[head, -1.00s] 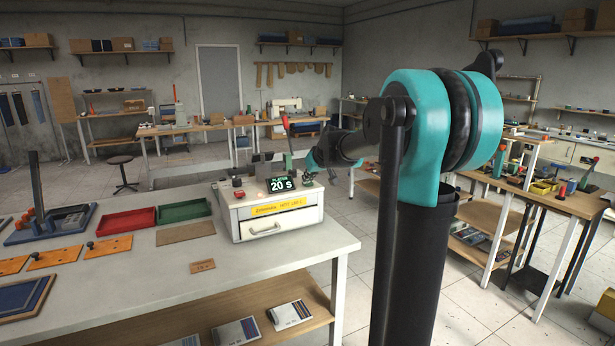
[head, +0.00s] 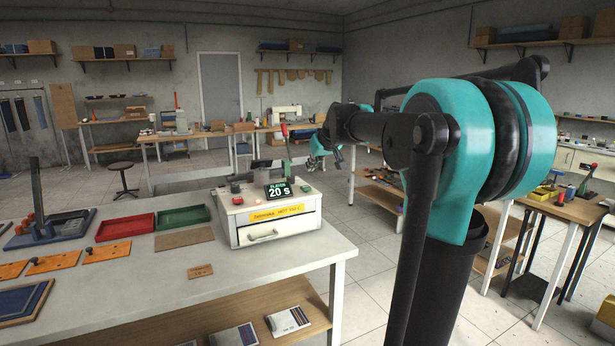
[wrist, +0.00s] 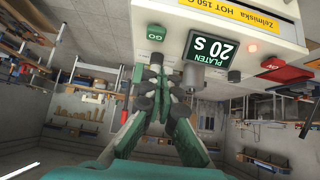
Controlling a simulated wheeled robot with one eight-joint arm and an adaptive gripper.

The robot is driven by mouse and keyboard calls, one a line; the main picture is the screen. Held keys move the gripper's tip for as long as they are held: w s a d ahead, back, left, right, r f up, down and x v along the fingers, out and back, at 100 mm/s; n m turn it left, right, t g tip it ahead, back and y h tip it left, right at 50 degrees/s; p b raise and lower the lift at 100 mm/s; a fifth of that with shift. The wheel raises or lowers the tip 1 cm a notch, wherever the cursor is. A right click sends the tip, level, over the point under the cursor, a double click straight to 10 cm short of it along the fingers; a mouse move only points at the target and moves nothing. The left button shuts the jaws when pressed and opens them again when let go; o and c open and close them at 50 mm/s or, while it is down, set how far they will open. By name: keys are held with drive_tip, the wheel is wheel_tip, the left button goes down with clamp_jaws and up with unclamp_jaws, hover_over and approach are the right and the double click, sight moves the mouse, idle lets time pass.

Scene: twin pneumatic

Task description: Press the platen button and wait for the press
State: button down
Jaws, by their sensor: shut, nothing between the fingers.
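The press is a white box (head: 270,233) with a yellow label and a front drawer, standing on the table's right end. Its display (head: 281,189) reads "PLATEN 20 S"; it also shows in the wrist view (wrist: 206,47). A green GO plate (head: 307,189) sits at the top's right edge. In the wrist view the green GO plate (wrist: 155,33) lies just beyond my fingertips. My gripper (wrist: 157,70) is shut and empty; its tips hide part of that area, and contact cannot be told. In the head view my gripper (head: 328,155) is above and behind the press's right side.
A grey metal cylinder (wrist: 192,77) stands close to my fingers. Red (head: 125,225) and green (head: 182,217) trays lie left of the press.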

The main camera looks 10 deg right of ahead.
drive_tip(key=v, duration=0.3)
drive_tip(key=shift+s+r, duration=0.15)
drive_tip(key=shift+r, duration=0.05)
drive_tip(key=shift+f, duration=0.15)
idle(0.4)
drive_tip(key=s+d+f+m+g+h, duration=0.1)
drive_tip(key=s+f+g, duration=0.1)
drive_tip(key=s+f, duration=1.5)
drive_tip(key=s+d+f+m+g+h, duration=0.1)
drive_tip(key=s+d+f+m+g, duration=0.1)
drive_tip(key=s+f, duration=1.5)
wheel_tip(320, 180, down, 2)
drive_tip(key=shift+f+m+g+h, duration=0.15)
drive_tip(key=shift+m+g+h, duration=0.15)
drive_tip(key=shift+h, duration=0.1)
idle(3.0)
